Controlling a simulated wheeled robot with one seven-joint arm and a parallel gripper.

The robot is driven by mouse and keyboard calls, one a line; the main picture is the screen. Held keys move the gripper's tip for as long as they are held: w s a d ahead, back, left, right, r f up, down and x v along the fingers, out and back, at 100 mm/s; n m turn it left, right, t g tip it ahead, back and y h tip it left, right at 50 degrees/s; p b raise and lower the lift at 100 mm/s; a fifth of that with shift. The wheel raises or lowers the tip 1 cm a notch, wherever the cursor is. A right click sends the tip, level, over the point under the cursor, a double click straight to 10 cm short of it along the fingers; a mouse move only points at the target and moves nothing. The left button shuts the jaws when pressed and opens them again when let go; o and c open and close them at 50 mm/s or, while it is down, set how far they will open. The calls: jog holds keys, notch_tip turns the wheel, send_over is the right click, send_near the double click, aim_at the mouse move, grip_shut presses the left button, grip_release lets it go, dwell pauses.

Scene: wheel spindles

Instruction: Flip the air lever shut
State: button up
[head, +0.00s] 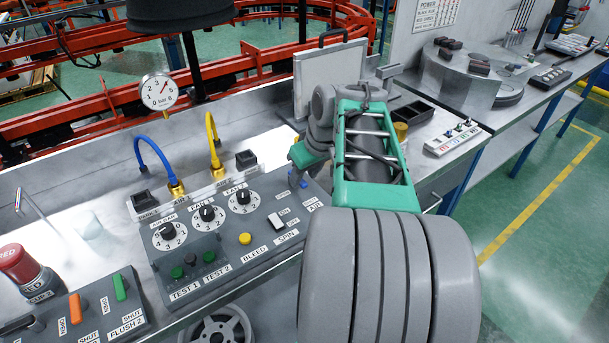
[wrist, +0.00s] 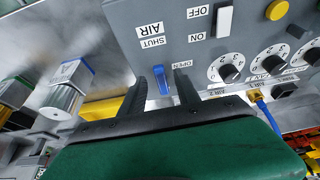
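The air lever (wrist: 162,80) is a small blue lever on the grey control panel (wrist: 125,15), with AIR, SHUT and OPEN labels beside it in the wrist view. My gripper (wrist: 164,74) is open, with one dark finger on each side of the lever and gaps between. I cannot tell whether either finger touches it. In the head view the blue lever (head: 303,184) shows at the panel's right end, just below my green gripper (head: 306,155). My arm hides part of the panel's right side.
Dials, a white spin switch (head: 276,221), a yellow bleed button (head: 245,239) and test buttons share the panel. Blue and yellow hoses (head: 212,140) rise behind it, near a pressure gauge (head: 159,91). A dark tray (head: 412,113) lies to the right.

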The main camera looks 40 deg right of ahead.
jog(key=v, duration=0.6)
jog(key=shift+s+r+p, duration=0.2)
jog(key=shift+r+p, duration=0.1)
jog(key=shift+p, duration=0.1)
jog(key=shift+n+g, duration=0.3)
jog(key=shift+g, duration=0.3)
jog(key=s+a+f+p, duration=0.1)
jog(key=a+p, duration=0.1)
jog(key=a, duration=0.5)
jog(key=s+a+f+p, duration=0.1)
jog(key=s+a+p, duration=0.1)
jog(key=a, duration=0.5)
jog(key=s+a+f+p, duration=0.2)
jog(key=a, duration=0.6)
jog(key=shift+a+p, duration=0.1)
jog(key=shift+p, duration=0.2)
jog(key=shift+f, duration=0.1)
